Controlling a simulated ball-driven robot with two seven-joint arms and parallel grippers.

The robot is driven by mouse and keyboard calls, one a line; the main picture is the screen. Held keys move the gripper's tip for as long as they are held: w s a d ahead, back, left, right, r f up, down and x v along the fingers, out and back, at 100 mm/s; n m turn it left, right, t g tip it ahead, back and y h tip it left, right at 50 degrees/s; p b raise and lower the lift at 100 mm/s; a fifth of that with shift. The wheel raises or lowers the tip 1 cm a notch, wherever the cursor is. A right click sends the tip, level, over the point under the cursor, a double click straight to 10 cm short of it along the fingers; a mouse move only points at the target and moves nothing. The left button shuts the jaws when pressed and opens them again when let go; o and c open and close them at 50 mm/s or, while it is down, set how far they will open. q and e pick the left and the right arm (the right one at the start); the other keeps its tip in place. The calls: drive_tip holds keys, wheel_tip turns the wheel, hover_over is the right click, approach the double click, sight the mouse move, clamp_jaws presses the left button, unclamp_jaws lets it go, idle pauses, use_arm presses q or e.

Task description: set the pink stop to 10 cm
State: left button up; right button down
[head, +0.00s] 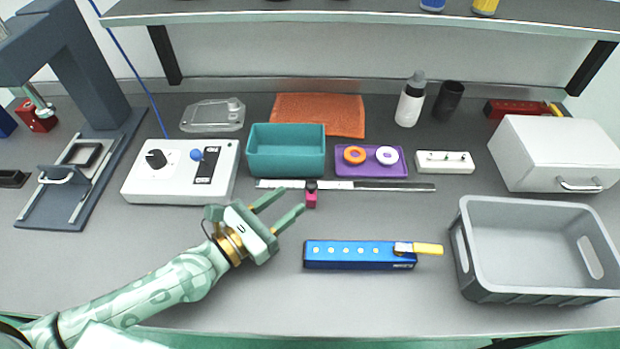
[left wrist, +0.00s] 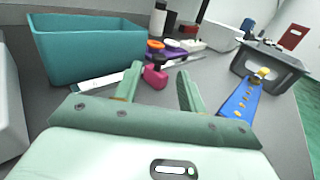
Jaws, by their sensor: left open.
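The pink stop (head: 311,199) sits on a flat metal rail (head: 395,187) that lies across the middle of the bench. A dark knob tops the stop. My left gripper (head: 286,201) is open and empty, just left of the stop, with its fingers pointing toward the rail. In the left wrist view the pink stop (left wrist: 154,77) shows beyond the gap between the open fingers (left wrist: 156,86), apart from them. The rail's scale marks are too small to read. My right gripper is not in view.
A teal bin (head: 286,170) stands behind the rail's left part, and a purple tray (head: 371,170) with two rings stands behind its middle. A blue block (head: 345,262) lies in front. A white control box (head: 140,186) is left, a grey crate (head: 540,291) right.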

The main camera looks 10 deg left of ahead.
sight(306, 187)
use_arm(q)
drive_tip(key=x, duration=0.7)
drive_tip(key=shift+w+d+p, duration=0.15)
drive_tip(key=shift+w+p, duration=0.1)
drive_tip(key=shift+p, duration=0.15)
drive_tip(key=shift+c, duration=0.3)
drive_tip(key=shift+f, duration=0.1)
clamp_jaws()
